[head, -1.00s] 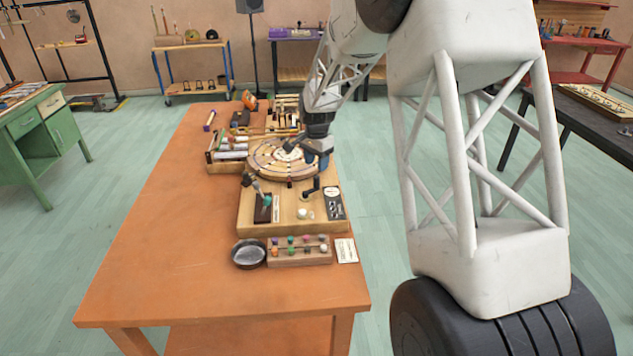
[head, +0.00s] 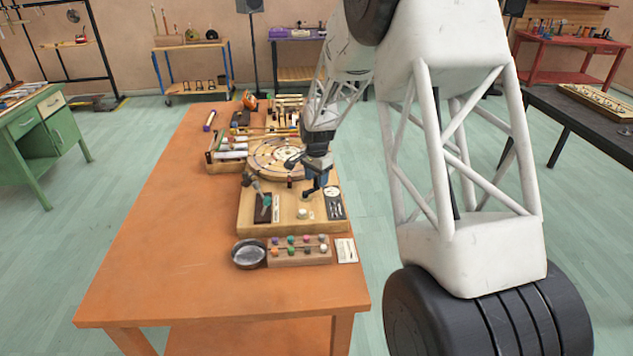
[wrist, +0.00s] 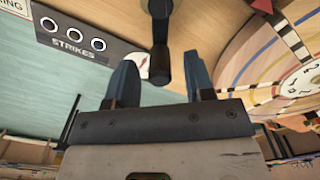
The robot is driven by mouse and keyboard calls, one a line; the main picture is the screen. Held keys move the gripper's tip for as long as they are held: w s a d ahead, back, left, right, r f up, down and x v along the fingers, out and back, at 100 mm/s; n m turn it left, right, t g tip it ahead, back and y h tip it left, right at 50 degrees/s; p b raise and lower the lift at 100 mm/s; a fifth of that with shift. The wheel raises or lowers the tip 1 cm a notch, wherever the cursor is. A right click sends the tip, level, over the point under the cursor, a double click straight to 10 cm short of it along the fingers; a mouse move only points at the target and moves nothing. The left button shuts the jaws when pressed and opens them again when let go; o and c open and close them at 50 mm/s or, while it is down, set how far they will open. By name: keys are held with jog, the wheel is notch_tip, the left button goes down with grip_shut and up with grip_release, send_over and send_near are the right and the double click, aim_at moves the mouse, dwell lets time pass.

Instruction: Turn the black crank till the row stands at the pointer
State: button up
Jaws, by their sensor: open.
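The black crank (wrist: 161,38) shows in the wrist view between my two blue fingers, with its knob end toward me. My gripper (wrist: 160,72) is open, with one finger on each side of the crank's line; I cannot tell whether either touches it. In the head view my gripper (head: 314,181) is low over the right part of the wooden board, at the crank (head: 307,195), and partly hides it. The round striped disc (head: 268,150) lies behind and left of the gripper, and its striped face (wrist: 295,75) fills the right of the wrist view.
A dark panel marked STRIKES (wrist: 72,42) with a dial beside it is close to the left finger. A dark block with a teal-tipped mallet (head: 264,205) sits left on the board. A metal pan (head: 248,253) and peg block (head: 300,250) are in front. The table's left side is clear.

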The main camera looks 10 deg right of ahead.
jog(key=shift+f, duration=0.85)
grip_shut()
jog(key=shift+w+n, duration=0.1)
jog(key=shift+n, duration=0.2)
jog(key=n, duration=0.2)
jog(key=w+a+n, duration=0.1)
jog(key=n, duration=0.1)
jog(key=shift+w+a+n, duration=0.15)
jog(key=shift+w+n, duration=0.05)
jog(key=shift+n, duration=0.2)
jog(key=n, duration=0.1)
jog(key=a+n, duration=0.1)
jog(key=n, duration=0.2)
jog(key=shift+w+a, duration=0.3)
jog(key=shift+a+n, duration=0.4)
jog(key=shift+n, duration=0.8)
